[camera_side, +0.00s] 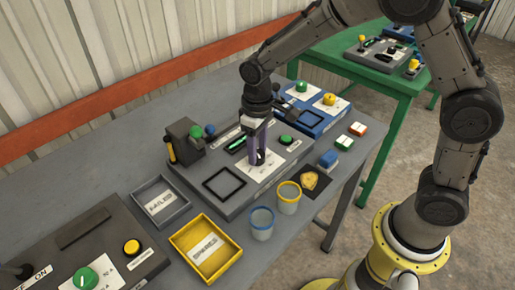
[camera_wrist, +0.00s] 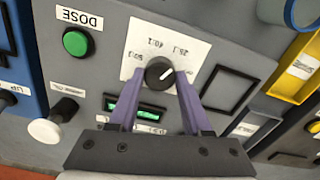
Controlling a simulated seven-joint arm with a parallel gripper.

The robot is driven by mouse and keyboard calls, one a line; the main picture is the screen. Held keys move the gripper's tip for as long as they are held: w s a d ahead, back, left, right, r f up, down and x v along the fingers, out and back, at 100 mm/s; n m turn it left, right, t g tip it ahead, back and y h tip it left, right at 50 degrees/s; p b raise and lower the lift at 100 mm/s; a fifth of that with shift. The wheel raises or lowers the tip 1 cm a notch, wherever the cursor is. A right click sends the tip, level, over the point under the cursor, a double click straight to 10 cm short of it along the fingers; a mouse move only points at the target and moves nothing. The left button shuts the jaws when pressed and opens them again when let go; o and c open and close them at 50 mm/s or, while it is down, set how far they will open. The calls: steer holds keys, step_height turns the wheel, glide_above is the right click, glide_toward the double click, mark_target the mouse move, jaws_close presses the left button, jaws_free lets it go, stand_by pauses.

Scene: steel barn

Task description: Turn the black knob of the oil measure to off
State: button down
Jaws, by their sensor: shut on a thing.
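The oil measure is a grey panel (camera_side: 205,203) on the bench, with a white dial plate, a green button (camera_wrist: 76,42) beside a DOSE label, and a lit green display (camera_wrist: 135,107). Its black knob (camera_wrist: 160,72) sits on the white dial plate (camera_wrist: 190,45); its pale pointer line slants to the upper right in the wrist view. The dial marks are upside down there and too small to read surely. My gripper (camera_wrist: 161,77) has its purple fingers on both sides of the knob, shut on it. In the side view, my gripper (camera_side: 258,160) points down at the plate and hides the knob.
A grey FAILED tray (camera_side: 137,196) and yellow SPARES tray (camera_side: 181,238) lie left of the panel. A blue cup (camera_side: 262,221) and yellow cup (camera_side: 289,198) stand in front. A dark box with levers (camera_side: 184,142) and a blue panel (camera_side: 318,124) are close by.

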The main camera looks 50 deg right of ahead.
mark_target(258, 153)
steer(key=m, duration=0.4)
steer(key=shift+r+m, duration=0.1)
steer(key=shift+m, duration=2.5)
steer(key=shift+c, duration=1.7)
jaws_free()
step_height(258, 153, up, 14)
steer(key=shift+d, duration=0.1)
